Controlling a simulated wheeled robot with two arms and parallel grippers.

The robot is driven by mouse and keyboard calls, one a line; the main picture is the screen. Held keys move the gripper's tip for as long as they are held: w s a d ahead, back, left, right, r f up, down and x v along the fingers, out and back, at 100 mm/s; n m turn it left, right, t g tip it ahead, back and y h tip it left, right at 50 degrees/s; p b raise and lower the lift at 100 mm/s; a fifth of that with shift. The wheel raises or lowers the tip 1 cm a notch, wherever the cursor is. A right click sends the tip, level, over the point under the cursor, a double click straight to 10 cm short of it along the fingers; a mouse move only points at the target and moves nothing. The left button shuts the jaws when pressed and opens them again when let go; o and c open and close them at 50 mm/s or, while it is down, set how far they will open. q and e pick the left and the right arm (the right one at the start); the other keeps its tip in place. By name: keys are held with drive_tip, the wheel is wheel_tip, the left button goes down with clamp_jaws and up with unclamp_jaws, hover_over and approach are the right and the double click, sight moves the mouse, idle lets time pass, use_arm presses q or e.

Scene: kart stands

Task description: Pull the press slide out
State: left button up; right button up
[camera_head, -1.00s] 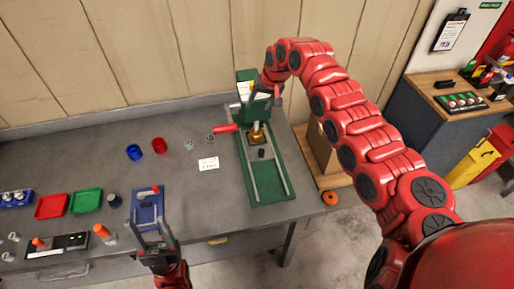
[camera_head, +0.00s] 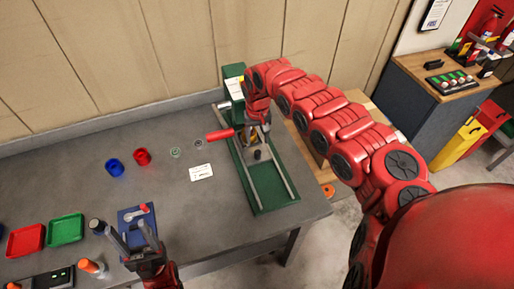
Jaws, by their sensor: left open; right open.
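The green press (camera_head: 232,84) stands at the back of the bench, with a green base (camera_head: 274,196) and two pale rails reaching toward the front edge. The press slide, with a small dark knob (camera_head: 257,154), sits between the rails under the press head. A brass-coloured part is at its back, mostly hidden by my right gripper. My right gripper (camera_head: 259,132) is open, pointing down just behind the knob; I cannot tell whether it touches anything. A red handle (camera_head: 220,134) sticks out to the left of the press. My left gripper (camera_head: 133,230) is open and empty over the blue holder.
The blue holder (camera_head: 132,212) lies near the front edge. Blue (camera_head: 115,167) and red (camera_head: 142,156) cups, small rings and a white card (camera_head: 201,172) lie left of the press. Red (camera_head: 26,240) and green (camera_head: 65,229) trays are far left. The bench ends just right of the press.

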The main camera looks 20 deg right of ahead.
sight(258, 151)
wheel_tip(258, 151, down, 8)
drive_tip(key=shift+f+p, duration=0.1)
drive_tip(key=shift+p, duration=0.5)
drive_tip(key=shift+d, duration=0.1)
clamp_jaws()
idle(1.0)
